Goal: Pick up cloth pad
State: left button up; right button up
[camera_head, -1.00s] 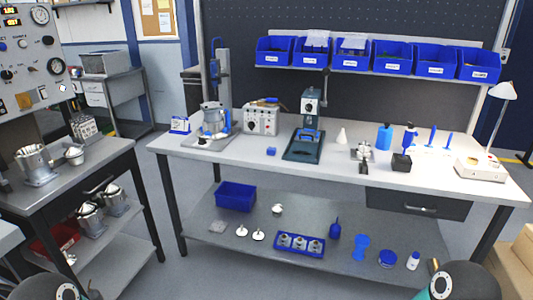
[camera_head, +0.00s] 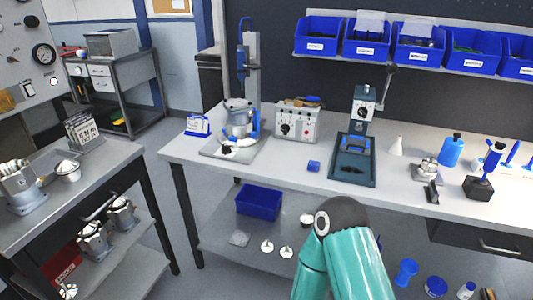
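A small blue block-like piece (camera_head: 313,166) lies on the white bench top, in front of the grey control box; I cannot tell whether it is the cloth pad. A flat pale square (camera_head: 238,239) lies on the bench's lower shelf. A teal link of my arm rises in the lower middle and hides part of that shelf. Neither gripper is in view.
The white bench (camera_head: 290,178) carries a stand machine (camera_head: 240,120), the control box (camera_head: 298,120), a dark press (camera_head: 355,150) and a blue bottle (camera_head: 452,150). A blue crate (camera_head: 259,201) stands on the lower shelf. A grey cart (camera_head: 105,165) stands at left.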

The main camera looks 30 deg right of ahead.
aim_at(312, 165)
jog(key=z, duration=0.05)
jog(key=i, duration=1.1)
jog(key=z, duration=0.7)
jog(key=i, duration=0.5)
jog(key=z, duration=0.25)
jog(key=k, duration=0.95)
jog(key=z, duration=0.2)
jog(key=i, duration=0.9)
jog(key=u, duration=0.05)
